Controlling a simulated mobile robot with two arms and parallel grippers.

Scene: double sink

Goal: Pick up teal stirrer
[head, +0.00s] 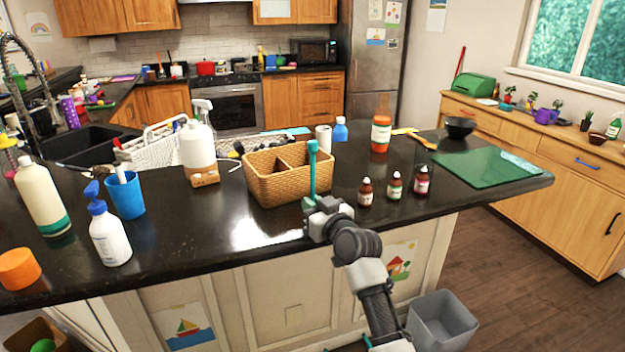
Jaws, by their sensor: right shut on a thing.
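The teal stirrer (311,168) stands about upright in front of the right part of the woven basket (273,192). My right gripper (318,206) is shut on its lower end, at the front edge of the dark counter. The stirrer's bottom is hidden by the gripper, so I cannot tell whether it touches the counter. My left gripper is not in view.
Several small brown bottles (394,187) stand right of the gripper. A green cutting board (487,167) lies at the counter's right end. A blue cup (126,196) and a pump bottle (109,236) stand at left.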

